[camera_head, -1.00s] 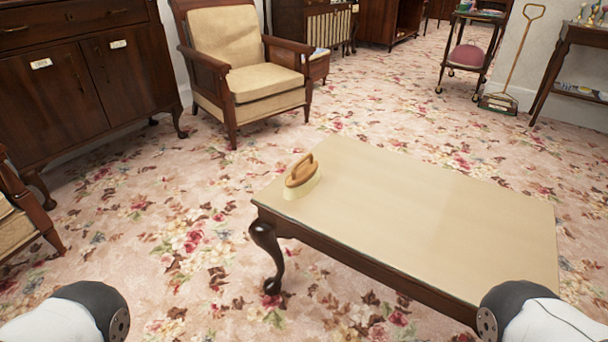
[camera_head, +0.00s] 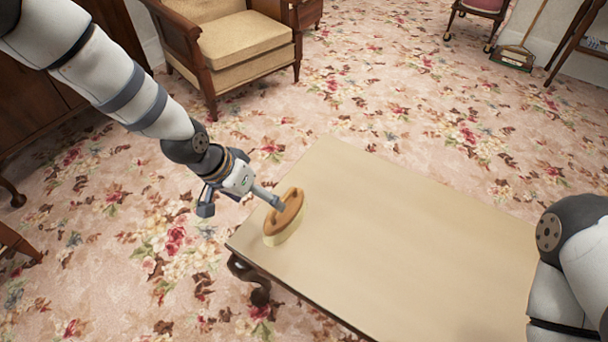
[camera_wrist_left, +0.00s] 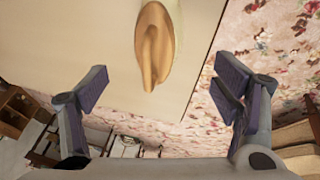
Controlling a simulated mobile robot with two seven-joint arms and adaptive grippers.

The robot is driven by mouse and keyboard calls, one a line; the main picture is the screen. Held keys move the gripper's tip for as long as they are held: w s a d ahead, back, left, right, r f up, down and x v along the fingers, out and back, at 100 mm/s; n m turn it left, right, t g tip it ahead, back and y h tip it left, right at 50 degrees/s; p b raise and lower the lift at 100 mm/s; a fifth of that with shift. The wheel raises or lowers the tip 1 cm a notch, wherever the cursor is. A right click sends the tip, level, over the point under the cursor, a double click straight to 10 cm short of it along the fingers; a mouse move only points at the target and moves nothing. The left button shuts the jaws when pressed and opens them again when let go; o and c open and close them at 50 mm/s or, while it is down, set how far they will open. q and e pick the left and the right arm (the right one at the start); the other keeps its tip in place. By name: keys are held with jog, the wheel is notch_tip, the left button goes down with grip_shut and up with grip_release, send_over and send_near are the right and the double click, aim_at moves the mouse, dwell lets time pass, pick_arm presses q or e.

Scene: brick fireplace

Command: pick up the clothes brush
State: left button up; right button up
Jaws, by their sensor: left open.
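The clothes brush (camera_head: 285,222) has a wooden handle and pale bristles. It lies on the left end of the low table (camera_head: 400,240), close to the edge. My left gripper (camera_head: 242,205) comes in from the left and is open. In the head view one finger overlaps the brush's top end and the other is off the table's left side. In the left wrist view the brush (camera_wrist_left: 153,50) is at the top centre, ahead of the two spread fingers (camera_wrist_left: 160,95), with nothing between them. My right gripper is not in view; only my right arm shows.
An armchair (camera_head: 245,38) stands on the flowered carpet behind the table. A dark cabinet (camera_head: 30,110) is at the left. A long-handled sweeper (camera_head: 513,57) stands at the back right. The rest of the tabletop is bare.

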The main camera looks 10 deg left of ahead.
aim_at(286, 195)
pick_arm(q)
jog(key=shift+t, duration=0.3)
jog(key=x, duration=0.3)
jog(key=w+b+x, duration=0.1)
jog(key=x, duration=0.3)
jog(key=w+d+r+b+x, duration=0.1)
jog(key=x, duration=0.2)
jog(key=shift+w+d+f, duration=0.1)
jog(key=shift+f, duration=0.3)
jog(key=shift+r, duration=0.1)
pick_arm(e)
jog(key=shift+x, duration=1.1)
pick_arm(q)
jog(key=c, duration=1.4)
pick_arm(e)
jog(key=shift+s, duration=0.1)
pick_arm(q)
jog(key=shift+o, duration=0.2)
